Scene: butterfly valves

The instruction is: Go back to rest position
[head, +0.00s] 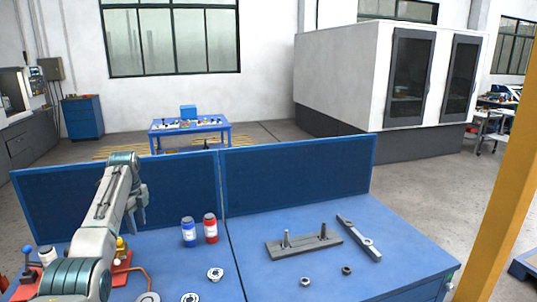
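My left arm rises from the lower left corner. Its gripper (138,211) hangs fingers down above the left part of the blue workbench (270,273), in front of the blue back panel. Two finger tips show a little apart, with nothing seen between them. My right gripper is not in view.
A blue-and-white bottle (188,232) and a red-and-white bottle (210,228) stand near the panel (300,172). A grey plate with two posts (303,243), a flat bar (358,238), two nuts (305,281) and round metal parts (215,274) lie on the bench. Red fixtures (122,268) sit beside my arm.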

